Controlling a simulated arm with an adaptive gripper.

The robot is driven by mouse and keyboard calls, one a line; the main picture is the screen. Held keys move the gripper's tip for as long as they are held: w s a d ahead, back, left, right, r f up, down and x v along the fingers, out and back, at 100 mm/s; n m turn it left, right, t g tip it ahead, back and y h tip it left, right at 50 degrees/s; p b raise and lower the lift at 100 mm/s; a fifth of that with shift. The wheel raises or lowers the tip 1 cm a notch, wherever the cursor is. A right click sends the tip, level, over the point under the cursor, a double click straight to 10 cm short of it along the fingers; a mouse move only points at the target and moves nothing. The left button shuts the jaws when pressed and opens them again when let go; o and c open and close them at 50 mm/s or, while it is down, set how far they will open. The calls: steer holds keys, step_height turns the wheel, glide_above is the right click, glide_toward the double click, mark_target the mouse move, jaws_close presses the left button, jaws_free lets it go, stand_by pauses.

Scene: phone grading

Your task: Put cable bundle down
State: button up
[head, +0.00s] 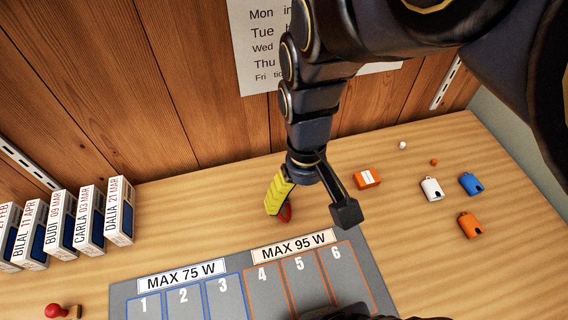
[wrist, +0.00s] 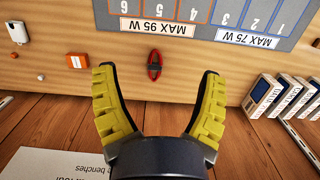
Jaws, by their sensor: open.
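The cable bundle (wrist: 154,64) is a small red loop with a dark band across its middle. In the wrist view it lies on the table just off the grey mat's edge, ahead of and between my open fingers, apart from both. In the head view only a red bit of the cable bundle (head: 286,213) shows beside my yellow finger; the rest is hidden. My gripper (wrist: 159,95) is open with its yellow-padded fingers wide apart and nothing between them. It also shows in the head view (head: 310,208), above the table behind the mat.
The grey mat (head: 234,266) has numbered slots under MAX 75 W and MAX 95 W labels. Boxed phones (head: 88,220) stand at the left, near a red stamp (head: 57,310). An orange box (head: 367,178) and white, blue and orange chargers (head: 432,189) lie at the right. A wooden wall stands behind.

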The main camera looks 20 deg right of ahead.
steer(key=s+r, duration=0.3)
steer(key=s, duration=0.6)
steer(key=shift+r+g, duration=0.3)
steer(key=shift+r, duration=0.05)
